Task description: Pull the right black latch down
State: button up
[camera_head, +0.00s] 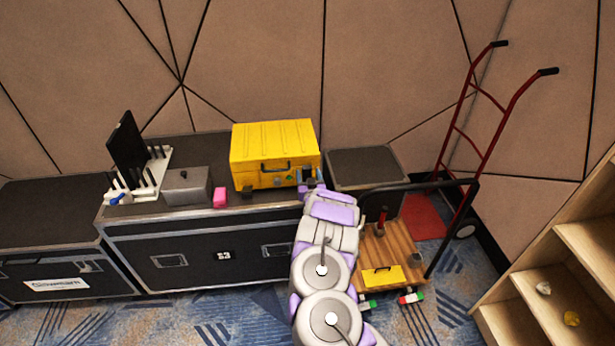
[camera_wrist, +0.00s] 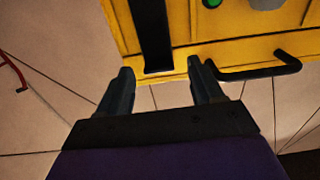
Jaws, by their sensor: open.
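The yellow case (camera_head: 268,141) stands on the black flight case, its front facing me. The wrist view is upside down relative to the head view, and the yellow case (camera_wrist: 222,32) fills its top. The right black latch (camera_wrist: 152,32) is a dark upright strip on the case front, beside the black carry handle (camera_wrist: 262,68). My gripper (camera_wrist: 161,78) is open and empty, with the latch end in line between its fingertips; contact is not clear. In the head view my gripper (camera_head: 311,180) is at the case's right front and covers the latch area.
The black flight case (camera_head: 215,265) carries a grey box (camera_head: 187,186), a pink block (camera_head: 220,198) and a white pegged stand (camera_head: 150,183). A wooden cart (camera_head: 392,250) and red hand truck (camera_head: 478,140) stand right. Wooden shelves (camera_head: 560,265) are at far right.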

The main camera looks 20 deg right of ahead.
jog(key=shift+w+d+f, duration=0.1)
jog(key=shift+w+d, duration=0.3)
jog(key=shift+w, duration=0.2)
jog(key=shift+a, duration=0.1)
jog(key=shift+c, duration=1.2)
grip_shut()
